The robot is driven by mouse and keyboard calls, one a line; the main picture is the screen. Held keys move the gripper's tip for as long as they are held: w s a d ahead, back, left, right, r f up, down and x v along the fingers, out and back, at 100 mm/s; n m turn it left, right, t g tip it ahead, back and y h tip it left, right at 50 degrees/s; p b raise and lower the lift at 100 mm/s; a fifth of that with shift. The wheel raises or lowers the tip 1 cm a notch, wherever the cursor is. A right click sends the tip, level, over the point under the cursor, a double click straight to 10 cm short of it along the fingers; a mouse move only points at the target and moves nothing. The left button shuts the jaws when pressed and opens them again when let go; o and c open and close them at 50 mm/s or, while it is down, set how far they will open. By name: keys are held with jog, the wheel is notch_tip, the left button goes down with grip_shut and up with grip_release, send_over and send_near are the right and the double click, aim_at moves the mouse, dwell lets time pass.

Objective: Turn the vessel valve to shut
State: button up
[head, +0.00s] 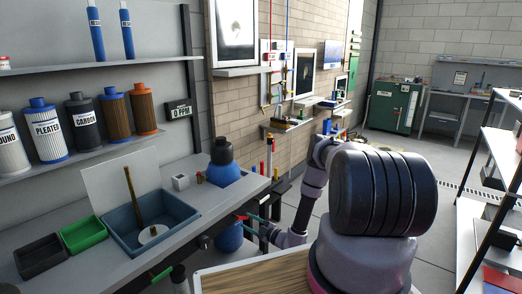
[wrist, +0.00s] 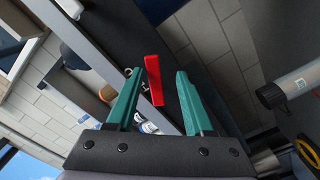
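A red lever handle (wrist: 153,80), which looks like the vessel valve's handle, lies between the two green fingers of my gripper (wrist: 159,72) in the wrist view. The fingers are spread, with a gap between the handle and the right finger; the handle sits closer to the left one. I cannot tell whether it touches the left finger. In the head view my gripper (head: 252,222) is low beside the bench's front edge, close to a blue vessel (head: 229,238) under the bench. The valve body is mostly hidden, and the handle is small in the head view.
A blue tank with a dark cap (head: 222,165) stands at the bench's end above my gripper. A blue tray (head: 178,245) and a green bin (head: 83,234) sit on the bench. Shelving (head: 490,150) stands at the right; open floor lies behind my arm.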

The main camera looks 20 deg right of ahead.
jog(key=v, duration=0.8)
jog(key=s+a+n+g+y, duration=0.25)
jog(key=s+n+g, duration=0.35)
jog(key=n, duration=0.4)
jog(key=s+a+n+g+y, duration=0.1)
jog(key=s+a+n+g, duration=0.3)
jog(key=n+g, duration=0.5)
jog(key=s+d+n+g+h, duration=0.25)
jog(key=d+n+h, duration=0.3)
jog(key=n, duration=0.45)
jog(key=w+d+r+n+t+h, duration=0.35)
jog(key=w+d+n+h, duration=0.35)
jog(key=w+d+n, duration=0.4)
jog(key=w+d+r+n+t+h, duration=0.2)
jog(key=w+d+r+n+t, duration=0.1)
jog(key=w+r+n, duration=0.45)
jog(key=w+a+r+n+t+y, duration=0.1)
jog(key=w+a+r+n+t, duration=0.2)
jog(key=r, duration=0.6)
jog(key=w+a+r+n+t+y, duration=0.2)
jog(key=w+a+r+n+t, duration=0.2)
jog(key=w+r+n, duration=0.4)
jog(key=shift+w+a+r+n+t, duration=0.3)
jog(key=shift+a+r+n, duration=0.35)
jog(key=shift+a, duration=0.1)
